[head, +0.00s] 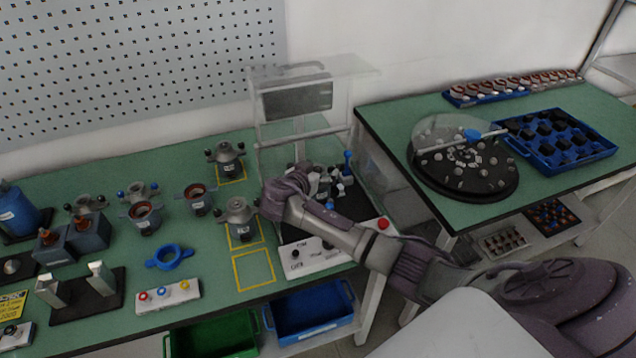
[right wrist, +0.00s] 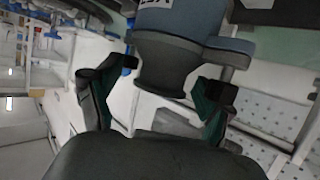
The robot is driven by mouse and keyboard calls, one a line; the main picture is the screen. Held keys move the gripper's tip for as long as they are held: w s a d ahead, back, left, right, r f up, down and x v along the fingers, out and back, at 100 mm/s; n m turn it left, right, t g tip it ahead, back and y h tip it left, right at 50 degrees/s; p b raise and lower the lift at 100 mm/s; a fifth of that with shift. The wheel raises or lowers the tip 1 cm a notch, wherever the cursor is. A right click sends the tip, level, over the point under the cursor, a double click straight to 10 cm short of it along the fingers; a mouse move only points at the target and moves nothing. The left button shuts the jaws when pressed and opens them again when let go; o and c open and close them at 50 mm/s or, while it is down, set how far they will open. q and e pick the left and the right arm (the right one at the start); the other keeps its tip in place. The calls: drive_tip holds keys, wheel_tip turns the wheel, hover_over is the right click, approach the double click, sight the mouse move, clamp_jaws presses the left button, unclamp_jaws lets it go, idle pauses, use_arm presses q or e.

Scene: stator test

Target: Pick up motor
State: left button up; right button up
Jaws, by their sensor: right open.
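Several grey motors with side arms stand on the green bench in the head view. One motor (head: 240,211) stands in a yellow square, just left of my right wrist; another (head: 226,156) stands further back. My right gripper (head: 268,203) is small and partly hidden by its own wrist there. In the right wrist view my right gripper (right wrist: 155,95) is open, one finger on each side of a grey-blue labelled body (right wrist: 175,45) with a dark neck, apparently a motor seen upside down. I cannot tell whether the fingers touch it. My left gripper is not in view.
A test station (head: 315,255) with a clear cover stands beside my wrist. A blue ring (head: 170,257) and a button box (head: 168,296) lie to the left. An empty yellow square (head: 253,270) is in front. A round turntable (head: 462,185) occupies the right bench.

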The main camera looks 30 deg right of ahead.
drive_tip(key=shift+a, duration=0.1)
drive_tip(key=shift+c, duration=0.2)
drive_tip(key=c, duration=0.3)
clamp_jaws()
drive_tip(key=shift+r, duration=0.2)
